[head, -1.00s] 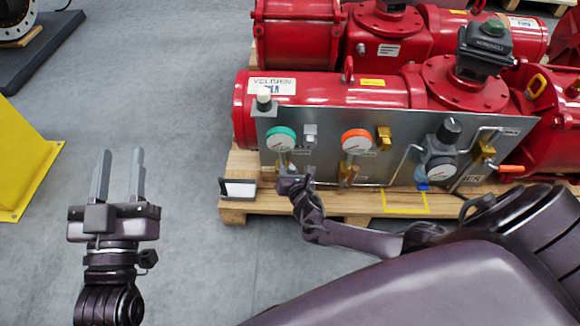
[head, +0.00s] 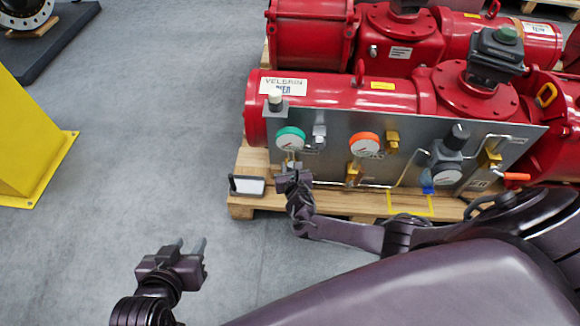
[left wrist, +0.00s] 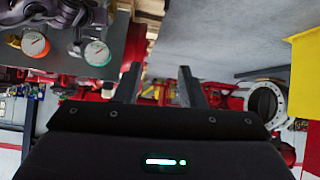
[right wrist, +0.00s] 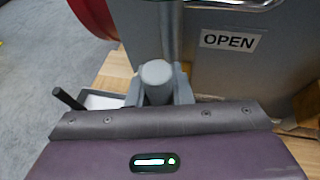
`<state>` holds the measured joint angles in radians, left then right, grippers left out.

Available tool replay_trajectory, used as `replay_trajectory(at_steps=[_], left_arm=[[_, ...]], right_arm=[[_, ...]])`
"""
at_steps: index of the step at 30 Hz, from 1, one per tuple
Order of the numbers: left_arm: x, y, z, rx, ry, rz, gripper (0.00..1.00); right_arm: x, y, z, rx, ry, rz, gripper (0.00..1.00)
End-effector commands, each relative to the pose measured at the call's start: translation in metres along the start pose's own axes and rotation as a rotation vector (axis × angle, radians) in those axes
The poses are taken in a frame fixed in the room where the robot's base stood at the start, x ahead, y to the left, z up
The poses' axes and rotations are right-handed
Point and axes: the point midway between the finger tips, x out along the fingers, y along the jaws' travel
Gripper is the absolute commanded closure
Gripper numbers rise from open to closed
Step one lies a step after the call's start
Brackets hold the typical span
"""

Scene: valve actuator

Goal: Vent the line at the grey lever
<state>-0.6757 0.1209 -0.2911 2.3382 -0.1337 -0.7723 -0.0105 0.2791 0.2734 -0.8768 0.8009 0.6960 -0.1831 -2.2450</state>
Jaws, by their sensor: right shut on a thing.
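The grey lever (right wrist: 156,76) shows in the right wrist view as a rounded grey end between the fingers, beside an OPEN label (right wrist: 229,41) on the panel. My right gripper (head: 291,176) is shut on it at the panel's lower left, below the green-rimmed gauge (head: 290,139). In the head view the gripper hides most of the lever. My left gripper (head: 190,246) is open and empty, low over the floor, apart from the panel. Its spread fingers also show in the left wrist view (left wrist: 160,88).
The grey panel (head: 330,127) carries an orange-rimmed gauge (head: 364,145), brass fittings and a black knob (head: 457,136). Red actuators (head: 340,90) stand behind. A small black-framed tray (head: 247,185) lies on the wooden pallet. A yellow stand (head: 30,140) is at left. The floor between is clear.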

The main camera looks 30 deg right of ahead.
Motion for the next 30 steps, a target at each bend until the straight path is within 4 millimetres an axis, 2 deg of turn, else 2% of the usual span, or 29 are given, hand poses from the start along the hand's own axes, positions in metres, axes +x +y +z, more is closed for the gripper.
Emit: replay_trajectory(at_steps=[10,11,16,27,30], left_arm=[[0.000,0.000,0.002,0.000,-0.006,0.000,0.64],[0.000,0.000,0.002,0.000,-0.006,0.000,0.64],[0.000,0.000,0.002,0.000,-0.005,0.000,0.64],[-0.001,0.000,0.002,0.000,-0.017,0.000,0.64],[-0.003,0.001,0.021,-0.005,-0.101,0.002,0.64]], right_arm=[[-0.001,0.001,-0.002,-0.002,0.004,0.002,1.00],[-0.001,0.001,-0.002,-0.002,0.004,0.002,0.80],[-0.001,0.001,-0.002,-0.001,0.003,0.001,0.59],[-0.003,0.000,0.000,-0.001,0.001,0.000,0.59],[-0.008,0.000,0.001,-0.001,0.001,0.000,0.59]])
